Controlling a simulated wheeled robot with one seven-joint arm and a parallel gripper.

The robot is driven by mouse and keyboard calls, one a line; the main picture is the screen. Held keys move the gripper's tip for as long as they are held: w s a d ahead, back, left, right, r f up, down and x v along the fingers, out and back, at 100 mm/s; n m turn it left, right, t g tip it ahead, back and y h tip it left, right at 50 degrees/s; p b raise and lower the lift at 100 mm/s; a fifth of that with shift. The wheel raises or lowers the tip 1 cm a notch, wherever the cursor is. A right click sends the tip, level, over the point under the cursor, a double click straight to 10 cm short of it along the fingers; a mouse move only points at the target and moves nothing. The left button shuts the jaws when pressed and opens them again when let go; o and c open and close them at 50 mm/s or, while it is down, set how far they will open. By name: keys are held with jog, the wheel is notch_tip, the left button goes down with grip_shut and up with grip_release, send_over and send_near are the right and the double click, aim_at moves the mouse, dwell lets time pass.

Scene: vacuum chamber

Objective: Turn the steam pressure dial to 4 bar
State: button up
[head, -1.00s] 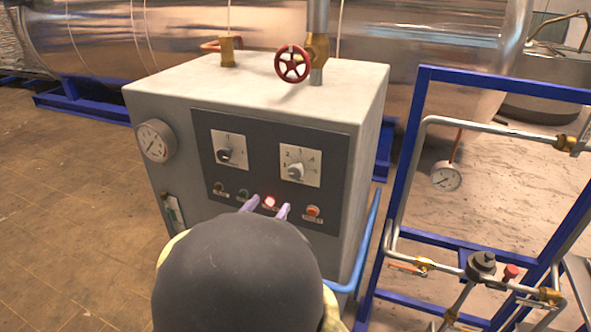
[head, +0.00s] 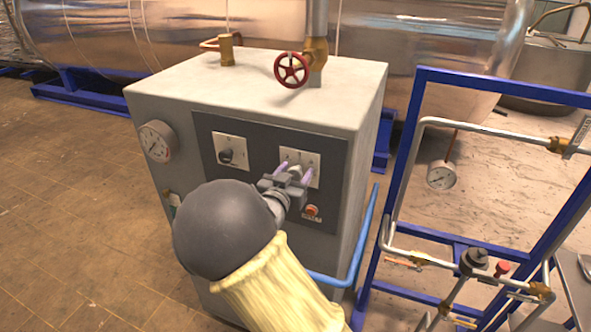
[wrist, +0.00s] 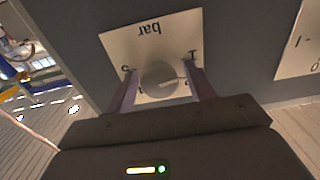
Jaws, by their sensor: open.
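The steam pressure dial (head: 295,170) is a grey round knob on a white number plate on the right of the dark control panel. In the wrist view the dial (wrist: 159,77) appears upside down, with "bar" on its plate. A light pointer line on the knob points right in that view. My gripper (head: 296,173) is at the dial, its pale purple fingers one on each side of the knob. In the wrist view my gripper (wrist: 160,82) is open around the knob, with small gaps seeming to show. My wrist hides the lower left panel.
A second knob (head: 232,156) on a white plate sits left of the dial. An orange button (head: 312,211) is below it. A red valve wheel (head: 291,70) stands on the cabinet top. A blue rail (head: 362,240) and blue pipe frame (head: 405,160) are at right.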

jog(key=shift+c, duration=0.4)
jog(key=c, duration=0.8)
